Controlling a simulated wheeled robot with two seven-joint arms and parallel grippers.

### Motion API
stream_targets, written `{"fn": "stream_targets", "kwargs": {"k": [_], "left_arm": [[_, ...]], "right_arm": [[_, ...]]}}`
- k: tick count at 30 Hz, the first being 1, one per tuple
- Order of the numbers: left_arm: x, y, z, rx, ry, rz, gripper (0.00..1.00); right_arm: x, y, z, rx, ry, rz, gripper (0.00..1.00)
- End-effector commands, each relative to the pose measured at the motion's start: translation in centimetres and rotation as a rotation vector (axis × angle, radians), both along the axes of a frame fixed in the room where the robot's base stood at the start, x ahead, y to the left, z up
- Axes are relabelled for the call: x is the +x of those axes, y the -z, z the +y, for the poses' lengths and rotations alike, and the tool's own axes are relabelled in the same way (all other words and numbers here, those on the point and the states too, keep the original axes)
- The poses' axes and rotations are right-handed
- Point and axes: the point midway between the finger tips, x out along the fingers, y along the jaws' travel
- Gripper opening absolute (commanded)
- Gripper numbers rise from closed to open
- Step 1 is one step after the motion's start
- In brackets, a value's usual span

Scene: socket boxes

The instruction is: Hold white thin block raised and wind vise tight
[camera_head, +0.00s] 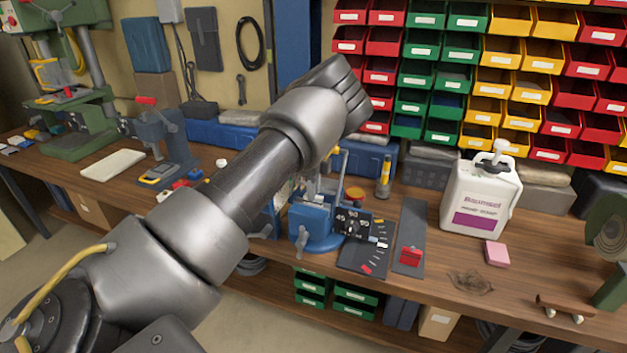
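My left arm reaches in from the lower left across the middle of the view. Its far end is above the bench near the blue vise, and its fingers cannot be made out. The blue vise (314,222) stands on the bench at the middle, with a dark dial plate at its right; my arm hides part of its upper left side. Whether anything is between its jaws cannot be told. A flat, off-white block (112,164) lies on the bench at the left, apart from my arm. My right gripper is out of view.
A grey-blue clamp-like tool (165,140) with a red handle stands right of the off-white block. A white jug (481,196), pink block (497,253) and red piece (409,256) are on the right. Colored bins (440,75) fill the back wall. Bench space before the jug is fairly clear.

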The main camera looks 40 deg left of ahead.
Motion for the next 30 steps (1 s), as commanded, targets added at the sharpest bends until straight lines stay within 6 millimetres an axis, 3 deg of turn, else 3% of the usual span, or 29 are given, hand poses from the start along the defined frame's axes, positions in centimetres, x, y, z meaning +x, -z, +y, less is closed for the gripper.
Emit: {"fn": "stream_targets", "kwargs": {"k": [7,12,30], "left_arm": [[0.01,0.08,-0.01,0.0,0.0,0.0,0.22],[0.01,0.06,0.0,0.0,0.0,0.0,0.0],[0.03,-0.68,0.01,0.0,0.0,-0.001,0.0]], "right_arm": [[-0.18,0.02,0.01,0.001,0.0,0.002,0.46],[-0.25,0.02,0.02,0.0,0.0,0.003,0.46],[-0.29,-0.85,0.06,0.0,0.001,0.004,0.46]]}}
